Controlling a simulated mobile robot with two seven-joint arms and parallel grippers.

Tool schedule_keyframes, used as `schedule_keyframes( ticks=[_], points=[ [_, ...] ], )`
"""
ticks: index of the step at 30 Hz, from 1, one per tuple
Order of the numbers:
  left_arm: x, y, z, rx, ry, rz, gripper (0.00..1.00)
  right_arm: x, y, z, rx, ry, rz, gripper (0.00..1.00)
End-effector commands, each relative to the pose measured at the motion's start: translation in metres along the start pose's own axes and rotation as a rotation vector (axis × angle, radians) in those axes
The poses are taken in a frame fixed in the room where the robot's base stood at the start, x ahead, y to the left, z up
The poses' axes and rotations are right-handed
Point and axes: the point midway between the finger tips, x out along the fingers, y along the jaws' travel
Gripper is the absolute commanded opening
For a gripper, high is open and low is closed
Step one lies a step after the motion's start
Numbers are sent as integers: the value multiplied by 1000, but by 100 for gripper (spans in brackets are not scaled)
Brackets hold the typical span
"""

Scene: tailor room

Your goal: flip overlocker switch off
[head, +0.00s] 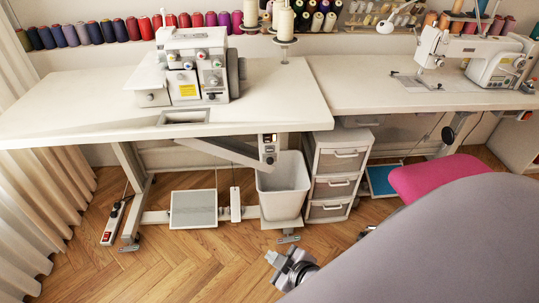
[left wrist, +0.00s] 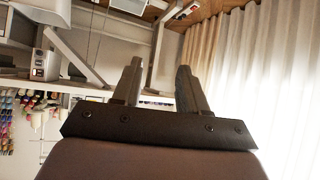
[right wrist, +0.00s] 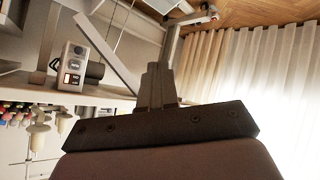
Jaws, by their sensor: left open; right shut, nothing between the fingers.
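The white overlocker (head: 193,65) stands on the left table. Its switch box (head: 268,150) hangs under the table's front edge, a small grey box with an orange-lit part at its top. The switch box also shows in the right wrist view (right wrist: 74,64), with a lit red-orange part and dark buttons, and in the left wrist view (left wrist: 45,66). My right gripper (head: 272,258) is shut and empty, in front of and below the box, apart from it. Its closed fingers show in the right wrist view (right wrist: 155,72). My left gripper (left wrist: 158,70) is open and empty, out of the head view.
A white bin (head: 283,188) stands below the switch box, beside a drawer unit (head: 337,165). A pedal (head: 193,209) and power strip (head: 114,221) lie on the floor at left. A pink chair (head: 435,175) is at right. Wooden floor before the table is clear.

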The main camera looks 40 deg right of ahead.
Motion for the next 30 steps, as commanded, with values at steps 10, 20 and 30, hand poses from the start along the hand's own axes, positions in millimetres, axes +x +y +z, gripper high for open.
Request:
schedule_keyframes(
  ticks=[10,20,30],
  points=[
    [63,14,56,7,38,40,43,117,100,-5,-591,-55,494,0],
    [85,21,71,17,62,59,43,125,173,-52,-853,-92,908,0],
    [84,24,68,19,66,67,43,121,180,-60,-878,-95,956,0]
  ],
)
